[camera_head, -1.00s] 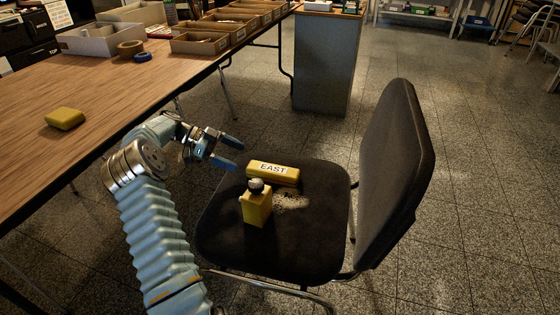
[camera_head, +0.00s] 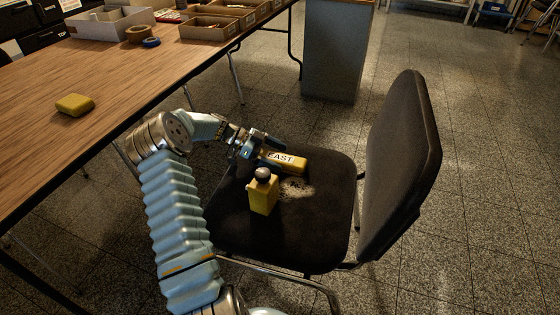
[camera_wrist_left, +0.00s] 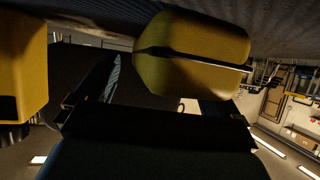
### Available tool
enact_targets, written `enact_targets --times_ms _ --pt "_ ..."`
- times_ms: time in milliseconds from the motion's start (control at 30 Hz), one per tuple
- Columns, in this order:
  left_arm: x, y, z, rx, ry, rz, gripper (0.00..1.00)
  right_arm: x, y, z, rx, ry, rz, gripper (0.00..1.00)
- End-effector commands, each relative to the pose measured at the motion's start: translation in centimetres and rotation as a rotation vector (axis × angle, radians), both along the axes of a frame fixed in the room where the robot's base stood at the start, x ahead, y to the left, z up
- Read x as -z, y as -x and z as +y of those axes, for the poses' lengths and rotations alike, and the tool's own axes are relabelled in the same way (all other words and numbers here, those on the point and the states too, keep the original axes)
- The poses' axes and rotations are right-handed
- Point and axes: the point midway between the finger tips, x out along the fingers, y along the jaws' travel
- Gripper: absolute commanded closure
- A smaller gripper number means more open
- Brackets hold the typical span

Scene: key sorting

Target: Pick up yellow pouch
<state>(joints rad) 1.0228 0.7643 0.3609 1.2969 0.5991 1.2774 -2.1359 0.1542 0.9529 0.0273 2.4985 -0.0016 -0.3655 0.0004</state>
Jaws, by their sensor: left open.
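A long yellow pouch (camera_head: 297,166) with a white EAST label lies on the seat of the black chair. My right gripper is not in view.
A yellow bottle (camera_head: 263,195) with a dark cap stands upright in front of the pouch, and shows at the left edge of the wrist view (camera_wrist_left: 22,75). The chair's backrest (camera_head: 400,165) rises at right. A yellow block (camera_head: 75,104) lies on the wooden table (camera_head: 50,150).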

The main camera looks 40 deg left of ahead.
Motion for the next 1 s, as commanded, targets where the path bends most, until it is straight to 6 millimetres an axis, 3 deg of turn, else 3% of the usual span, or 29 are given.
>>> enact_targets --times_ms 200,633,867,1000 --pt "0.0 0.0 0.0 0.000 0.000 0.000 0.07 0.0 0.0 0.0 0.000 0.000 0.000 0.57" --pt "0.0 0.0 0.0 0.000 0.000 0.001 0.73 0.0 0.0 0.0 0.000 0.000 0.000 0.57" --pt "-0.1 0.0 0.0 -0.001 0.001 -0.001 0.75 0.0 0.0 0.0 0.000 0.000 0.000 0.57" --pt "-1.5 -0.1 0.0 -0.001 -0.002 -0.004 0.75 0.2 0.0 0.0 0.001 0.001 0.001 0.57"
